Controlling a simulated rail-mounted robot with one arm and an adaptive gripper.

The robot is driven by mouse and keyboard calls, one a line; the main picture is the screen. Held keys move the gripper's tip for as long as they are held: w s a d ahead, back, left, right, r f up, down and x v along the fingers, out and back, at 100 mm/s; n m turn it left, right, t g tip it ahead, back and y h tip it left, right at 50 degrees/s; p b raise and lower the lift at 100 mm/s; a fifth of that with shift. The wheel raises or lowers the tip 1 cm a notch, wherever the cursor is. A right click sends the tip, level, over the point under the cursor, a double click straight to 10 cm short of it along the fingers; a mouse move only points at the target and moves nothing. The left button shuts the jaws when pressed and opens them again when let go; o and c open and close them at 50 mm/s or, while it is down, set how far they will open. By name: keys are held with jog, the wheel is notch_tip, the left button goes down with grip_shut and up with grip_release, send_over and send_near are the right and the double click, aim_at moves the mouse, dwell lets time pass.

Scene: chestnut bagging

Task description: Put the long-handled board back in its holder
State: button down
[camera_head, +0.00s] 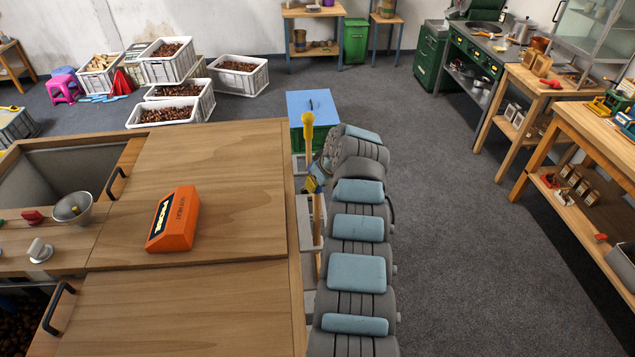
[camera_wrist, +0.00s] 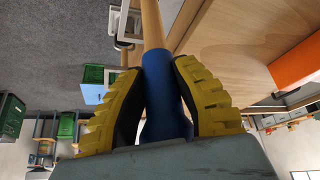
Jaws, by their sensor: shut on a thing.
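My gripper (camera_head: 314,184) is beside the right edge of the wooden counter. In the wrist view its yellow ridged fingers (camera_wrist: 160,95) are closed from both sides on the blue grip (camera_wrist: 165,98) of a wooden handle (camera_wrist: 152,25). In the head view this long handle (camera_head: 317,225) stands about upright along the counter's side, with a yellow end (camera_head: 308,118) at the top. The board end is not visible. A pale grey frame (camera_head: 303,215) shows between handle and counter; I cannot tell whether it is the holder or whether the handle touches it.
The wooden counter (camera_head: 190,185) lies close on the left, with an orange wedge-shaped block (camera_head: 174,219) on top. A green bin with a blue lid (camera_head: 311,103) stands just beyond the handle. Open grey floor (camera_head: 460,220) lies to the right, before the wooden workbenches (camera_head: 575,118).

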jog(key=c, duration=0.8)
grip_release()
jog(key=shift+r, duration=5.05)
jog(key=shift+d, duration=0.15)
